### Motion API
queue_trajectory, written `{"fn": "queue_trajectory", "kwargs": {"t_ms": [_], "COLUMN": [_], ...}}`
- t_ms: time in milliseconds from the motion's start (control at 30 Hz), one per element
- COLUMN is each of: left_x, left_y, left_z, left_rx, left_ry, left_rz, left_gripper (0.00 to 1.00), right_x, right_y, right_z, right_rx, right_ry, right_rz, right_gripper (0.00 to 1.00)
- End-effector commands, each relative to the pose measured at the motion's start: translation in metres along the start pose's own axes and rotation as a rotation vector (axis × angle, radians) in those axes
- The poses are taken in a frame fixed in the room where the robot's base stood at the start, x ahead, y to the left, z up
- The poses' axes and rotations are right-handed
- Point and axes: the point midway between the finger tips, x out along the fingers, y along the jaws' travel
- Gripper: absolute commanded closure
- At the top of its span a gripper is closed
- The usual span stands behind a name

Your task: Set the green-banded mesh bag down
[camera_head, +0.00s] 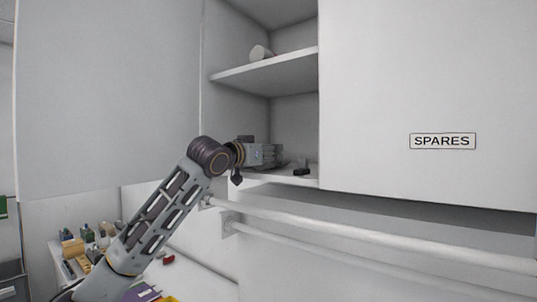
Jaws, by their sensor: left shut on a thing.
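My left arm reaches up from the lower left into the open cabinet. My left gripper (274,156) is just above the lower shelf (278,179), near its front. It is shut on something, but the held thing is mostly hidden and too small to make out. I cannot clearly see a green band or mesh there. A small dark thing (301,169) shows at the shelf just right of the gripper; I cannot tell whether it touches the gripper. My right gripper is not in view.
A white cup-like object (261,53) lies on the upper shelf (265,70). The cabinet door marked SPARES (430,90) bounds the opening on the right, a pale panel (110,95) on the left. Rails (370,233) run below. Several small items stand on a low surface at lower left.

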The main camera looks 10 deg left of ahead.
Motion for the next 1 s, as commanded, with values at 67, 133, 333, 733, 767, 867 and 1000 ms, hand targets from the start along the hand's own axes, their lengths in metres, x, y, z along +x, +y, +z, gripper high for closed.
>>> {"fn": "queue_trajectory", "kwargs": {"t_ms": [67,133,333,733,767,867,1000], "left_x": [0.0,0.0,0.0,-0.005,-0.007,-0.017,-0.034], "left_y": [0.0,0.0,0.0,0.0,0.0,-0.001,0.0], "left_z": [0.002,0.003,0.002,-0.001,0.0,0.001,0.002], "left_rx": [0.0,0.0,0.0,0.001,0.001,0.001,0.002], "left_ry": [0.0,0.0,0.0,0.001,0.001,0.001,0.0], "left_rz": [0.0,0.0,0.0,0.0,0.0,-0.001,0.0], "left_gripper": [0.79,0.51,0.47,0.47,0.47,0.47,0.47], "right_x": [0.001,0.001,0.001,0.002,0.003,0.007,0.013], "right_y": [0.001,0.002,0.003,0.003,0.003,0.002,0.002], "right_z": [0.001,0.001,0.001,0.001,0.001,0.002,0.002], "right_rx": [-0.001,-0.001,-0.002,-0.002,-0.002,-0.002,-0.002], "right_ry": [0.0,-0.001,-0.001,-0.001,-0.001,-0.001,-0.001], "right_rz": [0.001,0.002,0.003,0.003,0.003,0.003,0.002], "right_gripper": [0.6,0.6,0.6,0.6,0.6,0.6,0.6]}}
